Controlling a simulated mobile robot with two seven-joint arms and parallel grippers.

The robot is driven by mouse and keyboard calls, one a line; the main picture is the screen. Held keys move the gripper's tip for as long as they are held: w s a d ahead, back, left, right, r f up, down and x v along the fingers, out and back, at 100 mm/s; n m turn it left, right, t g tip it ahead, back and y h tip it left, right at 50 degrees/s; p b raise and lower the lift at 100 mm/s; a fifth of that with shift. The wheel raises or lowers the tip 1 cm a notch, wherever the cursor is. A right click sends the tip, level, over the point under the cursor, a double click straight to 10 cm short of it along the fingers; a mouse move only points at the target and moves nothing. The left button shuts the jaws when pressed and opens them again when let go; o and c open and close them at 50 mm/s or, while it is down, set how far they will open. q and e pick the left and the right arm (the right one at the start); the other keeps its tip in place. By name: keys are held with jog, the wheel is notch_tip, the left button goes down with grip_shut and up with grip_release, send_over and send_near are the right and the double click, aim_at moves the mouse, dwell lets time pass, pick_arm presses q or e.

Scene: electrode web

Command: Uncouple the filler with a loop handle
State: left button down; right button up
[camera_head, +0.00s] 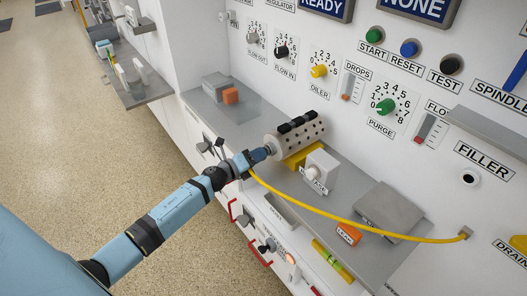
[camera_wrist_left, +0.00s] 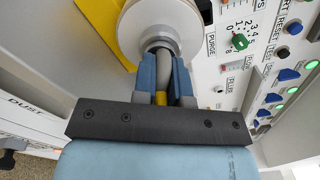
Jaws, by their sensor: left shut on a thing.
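My left gripper (camera_head: 267,151) is at the near end of a pale perforated cylinder (camera_head: 312,130) with black bands, lying over a yellow support on the grey ledge. A bit of yellow shows between the fingers. A yellow hose (camera_head: 340,220) runs from beside the gripper to a wall fitting. The fingers hide the joint, so I cannot tell whether it is coupled.
A white knobbed block (camera_head: 320,172), a grey box (camera_head: 391,207) and an orange block (camera_head: 348,235) are on or by the ledge, right of my arm. A FILLER label (camera_head: 485,160) is above a wall port (camera_head: 469,178). The floor at left is clear.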

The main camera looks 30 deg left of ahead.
dwell(0.4)
pick_arm(q)
jog(key=shift+n+p, duration=1.95)
jog(key=shift+n, duration=1.15)
jog(key=shift+s+a, duration=0.25)
jog(key=shift+s, duration=0.45)
jog(key=shift+p+v, duration=0.45)
jog(key=shift+v, duration=0.8)
